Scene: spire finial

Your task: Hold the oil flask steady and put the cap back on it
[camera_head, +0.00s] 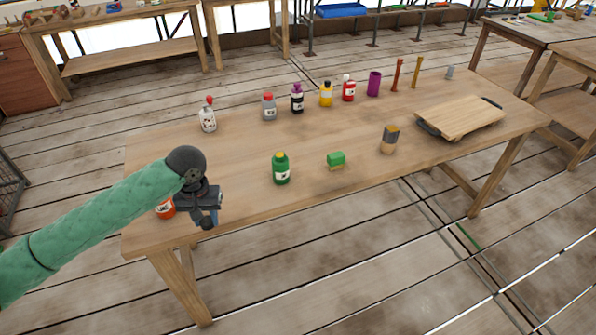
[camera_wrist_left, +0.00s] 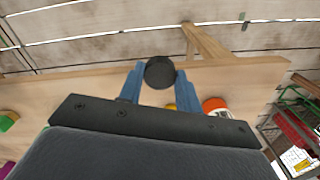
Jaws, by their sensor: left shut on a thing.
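My left gripper (camera_head: 207,210) is above the left front part of the table. In the left wrist view, its blue fingers (camera_wrist_left: 160,76) are shut on a round black piece (camera_wrist_left: 160,72), which looks like a cap. An orange bottle with a white label (camera_head: 165,209) stands on the table just left of the gripper, partly hidden by my arm. It also shows in the left wrist view (camera_wrist_left: 214,105), beside the fingers. A green bottle with a yellow top (camera_head: 281,169) stands to the right. I cannot tell which bottle is the oil flask. My right gripper is not in view.
A green-topped block (camera_head: 336,160) and a dark-topped brush-like piece (camera_head: 390,139) are at the table's front. Several bottles, a purple cup (camera_head: 374,83) and a wooden board (camera_head: 459,118) stand farther back and right. The table's left middle is clear.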

